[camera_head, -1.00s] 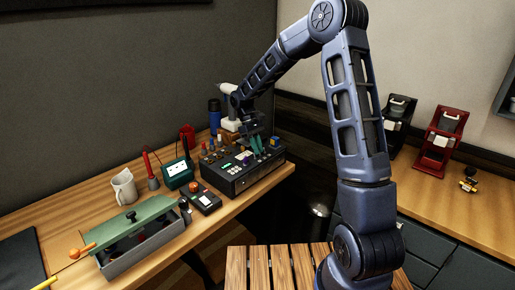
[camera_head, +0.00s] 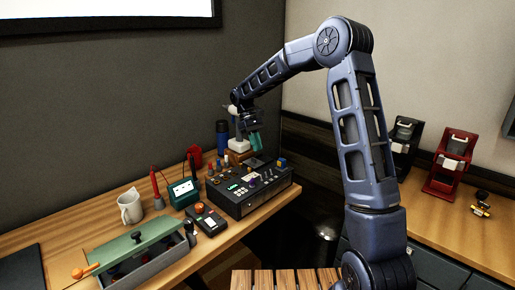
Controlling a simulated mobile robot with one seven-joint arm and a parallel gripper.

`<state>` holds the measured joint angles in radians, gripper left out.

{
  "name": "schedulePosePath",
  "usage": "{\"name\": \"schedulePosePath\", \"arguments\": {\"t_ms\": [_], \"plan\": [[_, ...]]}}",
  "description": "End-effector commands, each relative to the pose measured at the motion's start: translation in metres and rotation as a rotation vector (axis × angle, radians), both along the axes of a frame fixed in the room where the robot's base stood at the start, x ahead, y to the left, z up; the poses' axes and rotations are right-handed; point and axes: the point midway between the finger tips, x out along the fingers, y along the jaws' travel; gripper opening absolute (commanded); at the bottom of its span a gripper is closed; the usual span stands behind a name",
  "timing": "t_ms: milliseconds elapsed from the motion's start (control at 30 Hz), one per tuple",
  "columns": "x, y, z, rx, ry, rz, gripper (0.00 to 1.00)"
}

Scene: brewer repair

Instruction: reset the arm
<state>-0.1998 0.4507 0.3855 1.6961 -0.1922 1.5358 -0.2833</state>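My arm rises from the lower right, bends at the top and reaches left over the wooden workbench. My gripper (camera_head: 254,134) hangs above the back of the black control box (camera_head: 255,191), fingers pointing down and apart from the box. Its greenish fingers are small in this view, and I cannot tell whether they are open or shut. I see nothing clearly held in it.
A green device (camera_head: 183,191), a mug (camera_head: 130,207), a handheld meter (camera_head: 207,220) and a toolbox with a green lid (camera_head: 139,243) stand on the left bench. Black (camera_head: 404,135) and red (camera_head: 451,160) brewers stand on the right counter.

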Motion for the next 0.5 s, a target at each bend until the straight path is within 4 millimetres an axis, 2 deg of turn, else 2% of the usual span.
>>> {"name": "schedulePosePath", "arguments": {"t_ms": [267,367,500], "plan": [[-0.002,-0.005,0.004,0.000,-0.011,-0.010,0.16],[-0.009,-0.016,0.016,0.000,-0.041,-0.032,0.16],[-0.025,-0.040,0.038,0.004,-0.108,-0.088,0.16]]}}
